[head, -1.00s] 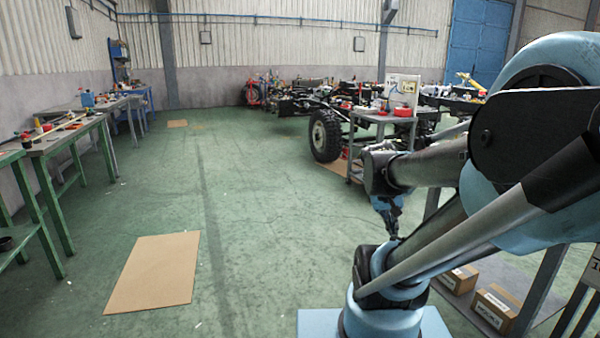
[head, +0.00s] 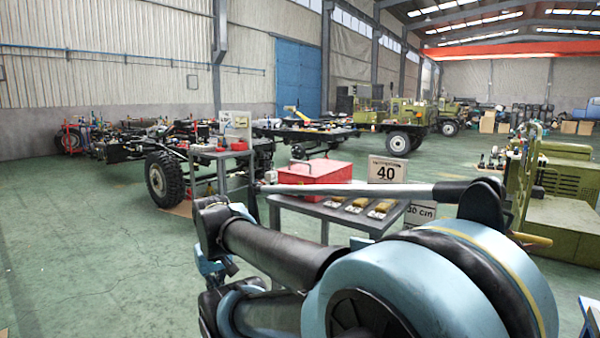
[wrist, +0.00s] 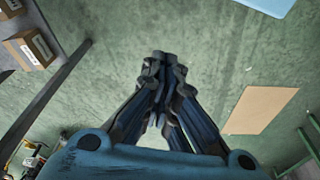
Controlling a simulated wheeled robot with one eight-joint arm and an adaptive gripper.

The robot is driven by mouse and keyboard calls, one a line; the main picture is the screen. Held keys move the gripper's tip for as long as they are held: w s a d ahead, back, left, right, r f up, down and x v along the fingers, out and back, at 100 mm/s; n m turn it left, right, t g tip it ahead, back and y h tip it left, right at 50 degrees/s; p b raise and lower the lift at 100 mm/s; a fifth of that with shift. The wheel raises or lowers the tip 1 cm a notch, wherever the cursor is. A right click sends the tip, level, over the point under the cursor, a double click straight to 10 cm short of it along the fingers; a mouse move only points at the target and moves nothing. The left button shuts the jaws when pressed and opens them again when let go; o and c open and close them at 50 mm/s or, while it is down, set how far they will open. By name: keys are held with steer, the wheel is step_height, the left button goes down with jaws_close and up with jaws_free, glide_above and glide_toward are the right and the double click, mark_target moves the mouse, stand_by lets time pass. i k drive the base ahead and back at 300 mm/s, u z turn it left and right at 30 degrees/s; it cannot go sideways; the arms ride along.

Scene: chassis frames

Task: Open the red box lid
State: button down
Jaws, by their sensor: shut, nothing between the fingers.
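The red box (head: 318,172) stands on a grey table (head: 338,219) near the middle of the head view, beyond my arm. Its lid looks shut. A grey rod of my arm crosses in front of the box's lower part and hides some of it. My gripper (wrist: 163,62) shows in the wrist view with its fingers together and empty, over the green floor. The box is not in the wrist view, so the gripper is well apart from it.
Several small yellow-topped items (head: 357,205) lie on the table in front of the box. A sign reading 40 (head: 386,170) stands to its right. A cart (head: 222,152) and a wheeled chassis (head: 164,176) are to the left. Open floor (head: 75,245) lies at left.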

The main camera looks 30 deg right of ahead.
mark_target(318, 168)
steer(key=z, duration=0.75)
steer(key=i, duration=0.35)
steer(key=z, duration=0.35)
